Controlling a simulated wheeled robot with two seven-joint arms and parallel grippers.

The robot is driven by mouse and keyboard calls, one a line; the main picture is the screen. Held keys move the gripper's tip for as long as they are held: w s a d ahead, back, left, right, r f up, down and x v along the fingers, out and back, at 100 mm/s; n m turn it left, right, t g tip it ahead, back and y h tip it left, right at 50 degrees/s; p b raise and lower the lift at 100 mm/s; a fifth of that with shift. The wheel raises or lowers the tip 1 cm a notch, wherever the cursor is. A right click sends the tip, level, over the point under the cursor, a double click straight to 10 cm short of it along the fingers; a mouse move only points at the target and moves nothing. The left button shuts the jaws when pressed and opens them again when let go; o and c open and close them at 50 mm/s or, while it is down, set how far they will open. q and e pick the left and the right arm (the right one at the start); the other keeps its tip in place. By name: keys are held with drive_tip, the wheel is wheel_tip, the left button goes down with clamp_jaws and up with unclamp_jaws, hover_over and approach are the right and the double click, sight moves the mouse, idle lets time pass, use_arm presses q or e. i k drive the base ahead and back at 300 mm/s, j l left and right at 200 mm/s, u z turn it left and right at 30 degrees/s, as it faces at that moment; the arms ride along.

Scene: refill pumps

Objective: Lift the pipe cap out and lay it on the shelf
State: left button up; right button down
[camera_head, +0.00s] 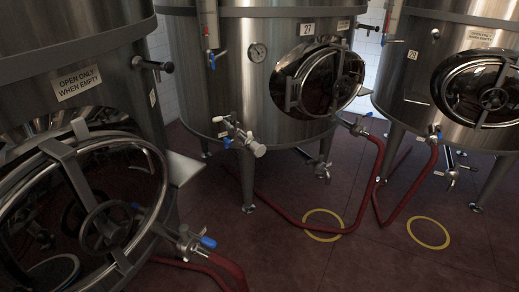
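Neither of my grippers is in view. A pale, rounded end piece (258,149), which looks like the pipe cap, sits on a valve fitting (238,135) low on the front of the middle tank. It is small in the picture, so I cannot tell how it is fastened. A small flat metal plate (185,168), which looks like the shelf, sticks out from the right side of the left tank. Nothing shows lying on its top.
Large steel tanks stand at the left (110,90), in the middle (232,85) and at the right (425,75). Red hoses (300,222) run from valves across the dark red floor (330,265). Two yellow rings (428,232) mark the floor, which is otherwise mostly clear at the front.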

sight(252, 144)
drive_tip(key=i+l, duration=0.3)
drive_tip(key=i+l+u, duration=0.1)
drive_tip(key=i+l, duration=0.2)
drive_tip(key=l, duration=0.15)
drive_tip(key=i+l+u, duration=0.1)
drive_tip(key=i+l, duration=0.2)
drive_tip(key=l, duration=0.1)
